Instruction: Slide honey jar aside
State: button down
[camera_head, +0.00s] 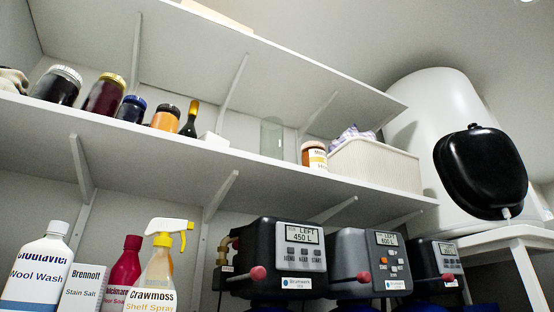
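The honey jar (314,156) stands upright on the middle shelf, right of centre. It has a brown lid, an amber body and a pale label whose text is only partly readable, with "Ho" on its lower line. A clear glass cylinder (271,138) stands to its left with a gap between them. A cream ribbed bin (376,164) stands close on its right; I cannot tell whether they touch. My gripper is not in view.
The shelf (150,143) carries several jars and a dark bottle (190,118) farther left. Brackets and an upper shelf (190,50) hang above. Below are a spray bottle (157,270) and control units (285,258). A black rounded vessel (480,172) is at right.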

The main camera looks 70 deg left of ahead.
aim_at(313, 155)
jog(key=u, duration=1.4)
